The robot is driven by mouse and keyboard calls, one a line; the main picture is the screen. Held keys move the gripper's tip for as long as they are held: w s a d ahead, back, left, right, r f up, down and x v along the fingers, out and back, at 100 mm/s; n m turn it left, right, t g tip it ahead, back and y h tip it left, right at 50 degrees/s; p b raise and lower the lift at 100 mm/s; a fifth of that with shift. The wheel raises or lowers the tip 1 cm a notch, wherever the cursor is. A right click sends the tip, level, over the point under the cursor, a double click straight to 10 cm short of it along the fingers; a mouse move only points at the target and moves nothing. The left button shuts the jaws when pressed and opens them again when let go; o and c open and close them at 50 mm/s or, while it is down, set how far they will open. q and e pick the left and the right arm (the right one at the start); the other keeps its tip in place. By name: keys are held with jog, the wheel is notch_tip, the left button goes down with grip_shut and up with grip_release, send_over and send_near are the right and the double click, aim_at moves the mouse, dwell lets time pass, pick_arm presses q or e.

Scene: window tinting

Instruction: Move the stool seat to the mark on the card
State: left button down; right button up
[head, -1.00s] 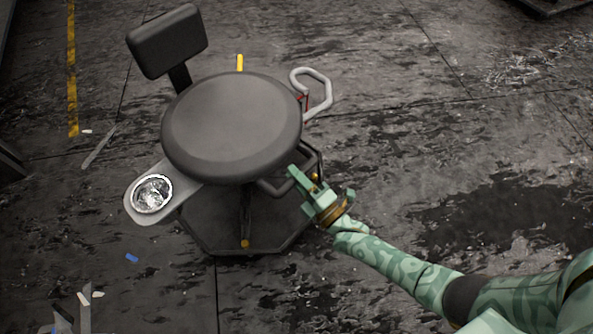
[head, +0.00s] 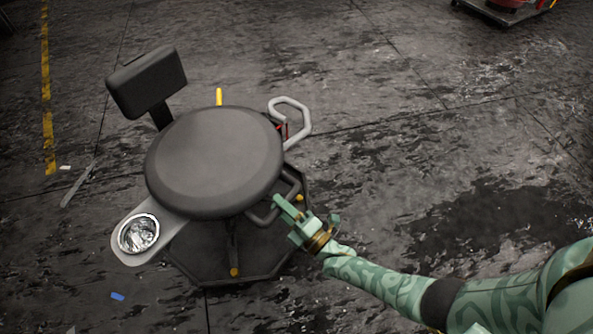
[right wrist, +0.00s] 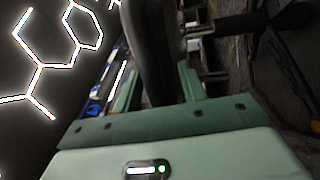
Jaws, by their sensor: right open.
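The stool has a round dark grey seat (head: 214,160) left of the middle of the head view, above a dark polygonal base (head: 215,268). My right gripper (head: 285,205) is open at the seat's lower right edge, beside a dark looped bar (head: 262,212) under the rim. In the right wrist view a dark rounded part (right wrist: 155,50) stands between the two green fingers; I cannot tell whether they touch it. I cannot make out a card or its mark in either view. My left gripper is not in view.
A backrest (head: 147,82) rises behind the seat. A light grey looped handle (head: 303,118) sticks out at the right, and a cup holder (head: 138,234) at the lower left. A red wheeled thing (head: 505,8) stands at the far right. The stained floor between is clear.

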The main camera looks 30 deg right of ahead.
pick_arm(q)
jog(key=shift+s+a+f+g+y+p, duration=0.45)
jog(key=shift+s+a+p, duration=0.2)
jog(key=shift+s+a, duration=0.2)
pick_arm(e)
jog(key=v, duration=1.6)
jog(key=shift+s, duration=0.25)
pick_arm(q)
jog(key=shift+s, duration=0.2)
